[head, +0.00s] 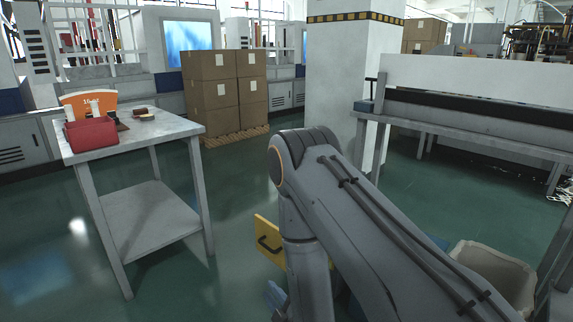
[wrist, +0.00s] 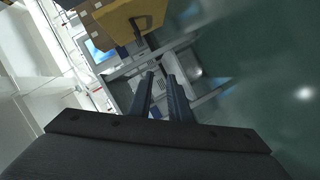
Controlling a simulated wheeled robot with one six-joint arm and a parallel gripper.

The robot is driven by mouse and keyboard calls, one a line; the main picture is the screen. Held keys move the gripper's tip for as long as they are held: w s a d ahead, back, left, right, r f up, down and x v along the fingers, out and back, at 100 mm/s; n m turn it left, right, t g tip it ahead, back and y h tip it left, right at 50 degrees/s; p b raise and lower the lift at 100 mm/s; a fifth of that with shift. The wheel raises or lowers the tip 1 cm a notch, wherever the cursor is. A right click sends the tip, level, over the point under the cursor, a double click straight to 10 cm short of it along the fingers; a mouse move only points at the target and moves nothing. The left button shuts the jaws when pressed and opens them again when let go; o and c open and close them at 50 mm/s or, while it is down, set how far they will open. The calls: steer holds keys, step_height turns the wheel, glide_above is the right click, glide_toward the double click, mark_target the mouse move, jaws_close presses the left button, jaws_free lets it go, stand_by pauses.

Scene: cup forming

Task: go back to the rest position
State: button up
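My gripper (wrist: 161,74) shows in the wrist view as two dark fingers with a clear gap between them. It is open and I see nothing held between the fingertips. In the head view my grey arm reaches up from the lower right, bends at the elbow and drops down at the centre.
A yellow panel with a black mark (head: 268,241) is close beside my arm. A metal table (head: 160,130) at left bears a red item (head: 91,134). Stacked cartons (head: 212,95) stand behind. A pale bin (head: 495,270) is at lower right. Green floor lies open between.

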steer(key=s+r+m+g+h, duration=0.4)
steer(key=r+m+g, duration=0.25)
steer(key=r, duration=0.75)
steer(key=s+d+r+m+g+h, duration=0.1)
steer(key=s+d+r+m+g, duration=0.2)
steer(key=s, duration=0.4)
steer(key=s+d+r+m+g+h, duration=0.1)
steer(key=s+d+r+g, duration=0.15)
steer(key=s+r, duration=0.4)
steer(key=s+d+r+m+g, duration=0.15)
steer(key=s+d+r, duration=0.25)
steer(key=s, duration=0.4)
steer(key=d+r+m+p, duration=0.2)
steer(key=d+r+p, duration=0.5)
steer(key=p, duration=0.5)
steer(key=d+r+m+h+p, duration=0.1)
steer(key=d+r+m+p, duration=0.1)
steer(key=d+r+p, duration=0.5)
step_height(320, 180, up, 4)
steer(key=s+p, duration=0.1)
steer(key=p, duration=0.4)
steer(key=shift+m, duration=0.4)
